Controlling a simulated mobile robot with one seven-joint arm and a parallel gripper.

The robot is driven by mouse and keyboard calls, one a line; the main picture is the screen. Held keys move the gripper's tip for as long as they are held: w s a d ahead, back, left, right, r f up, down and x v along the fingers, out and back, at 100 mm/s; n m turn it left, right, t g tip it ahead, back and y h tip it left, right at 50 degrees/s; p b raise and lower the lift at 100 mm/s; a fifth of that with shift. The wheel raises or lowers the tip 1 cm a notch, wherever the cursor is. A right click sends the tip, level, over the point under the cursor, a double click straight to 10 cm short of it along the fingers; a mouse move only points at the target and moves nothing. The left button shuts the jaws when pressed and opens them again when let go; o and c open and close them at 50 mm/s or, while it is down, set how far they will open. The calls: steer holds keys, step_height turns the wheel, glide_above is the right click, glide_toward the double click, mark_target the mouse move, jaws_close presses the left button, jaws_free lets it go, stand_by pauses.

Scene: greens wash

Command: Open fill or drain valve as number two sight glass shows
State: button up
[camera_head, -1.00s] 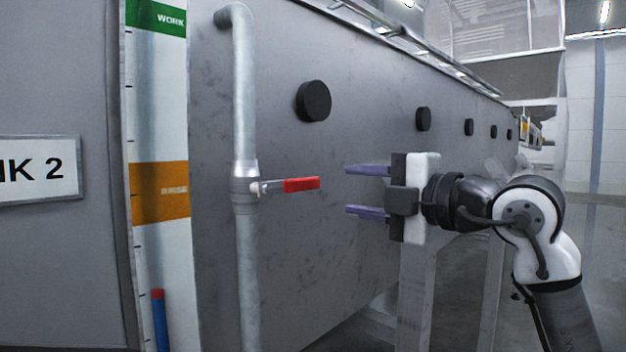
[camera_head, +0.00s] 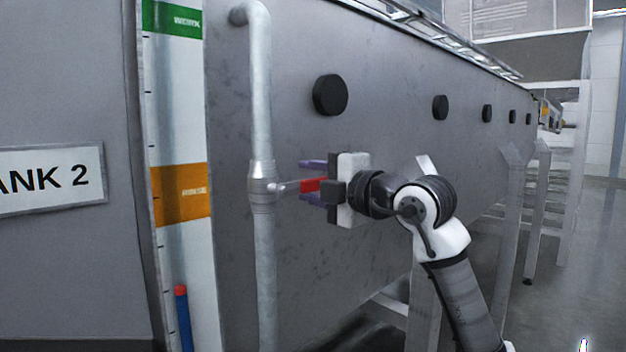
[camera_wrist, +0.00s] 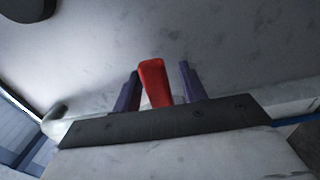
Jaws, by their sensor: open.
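A valve with a red-tipped lever (camera_head: 309,185) sits on a grey vertical pipe (camera_head: 262,110) in the head view; the lever points sideways to the right, across the pipe. My gripper (camera_head: 312,181) is open, with one purple finger above the red handle and one below. In the wrist view the red handle (camera_wrist: 154,82) stands between the two fingers (camera_wrist: 160,88), with gaps visible on both sides. The sight glass (camera_head: 180,260) is left of the pipe. Its blue column with a red top (camera_head: 181,290) stands low, below the orange RINSE band (camera_head: 182,193) and the green WORK band (camera_head: 172,19).
A sign ending "ANK 2" (camera_head: 50,180) is on the grey panel at left. Black round knobs (camera_head: 330,95) line the tank wall behind my gripper. Support legs (camera_head: 508,210) stand at right, with open floor (camera_head: 585,260) beyond.

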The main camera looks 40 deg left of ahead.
jaws_close()
steer(key=r+n, duration=0.2)
steer(key=n, duration=0.1)
steer(key=r+n, duration=0.1)
steer(key=n, duration=0.1)
steer(key=shift+s+r, duration=0.25)
steer(key=shift+s, duration=0.1)
jaws_free()
